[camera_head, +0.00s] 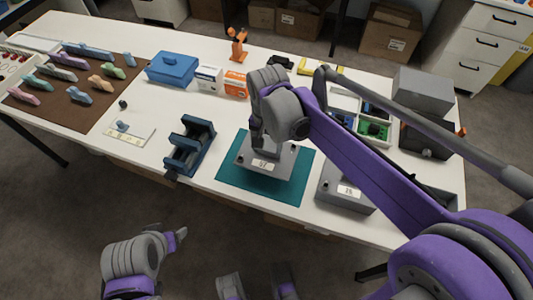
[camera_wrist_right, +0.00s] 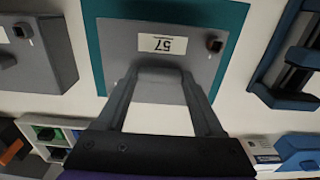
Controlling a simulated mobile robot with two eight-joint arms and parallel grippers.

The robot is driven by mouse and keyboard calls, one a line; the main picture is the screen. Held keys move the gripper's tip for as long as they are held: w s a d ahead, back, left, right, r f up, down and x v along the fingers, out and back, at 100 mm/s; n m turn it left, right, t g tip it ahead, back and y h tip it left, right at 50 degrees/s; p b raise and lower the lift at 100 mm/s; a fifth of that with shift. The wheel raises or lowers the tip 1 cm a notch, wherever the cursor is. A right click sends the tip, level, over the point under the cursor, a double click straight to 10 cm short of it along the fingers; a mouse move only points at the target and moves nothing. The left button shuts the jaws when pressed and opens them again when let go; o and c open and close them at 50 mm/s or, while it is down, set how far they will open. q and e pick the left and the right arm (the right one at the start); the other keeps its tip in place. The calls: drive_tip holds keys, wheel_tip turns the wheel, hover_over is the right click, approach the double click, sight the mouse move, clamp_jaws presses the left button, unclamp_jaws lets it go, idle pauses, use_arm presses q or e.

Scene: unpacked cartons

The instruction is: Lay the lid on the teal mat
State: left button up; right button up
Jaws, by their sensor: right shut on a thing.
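In the right wrist view the fingers (camera_wrist_right: 160,85) are at the lid (camera_wrist_right: 120,45), with the teal mat (camera_wrist_right: 232,22) behind.
A grey labelled box (camera_head: 343,198) stands close right of the mat. A blue rack (camera_head: 190,147) stands close left. A blue lidded box (camera_head: 171,68), small cartons (camera_head: 235,84) and a divided tray (camera_head: 345,101) are farther back. A brown mat (camera_head: 63,113) holds several coloured pieces.

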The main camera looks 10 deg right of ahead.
sight(267, 148)
drive_tip(key=shift+w+f+b, duration=0.15)
drive_tip(key=shift+f+b, duration=0.15)
drive_tip(key=shift+f, duration=1.95)
drive_tip(key=shift+f, duration=0.15)
drive_tip(key=o, duration=1.5)
drive_tip(key=shift+c, duration=0.2)
drive_tip(key=shift+r, duration=0.4)
wheel_tip(267, 148, up, 12)
drive_tip(key=shift+f+p, duration=0.2)
drive_tip(key=shift+p, duration=0.65)
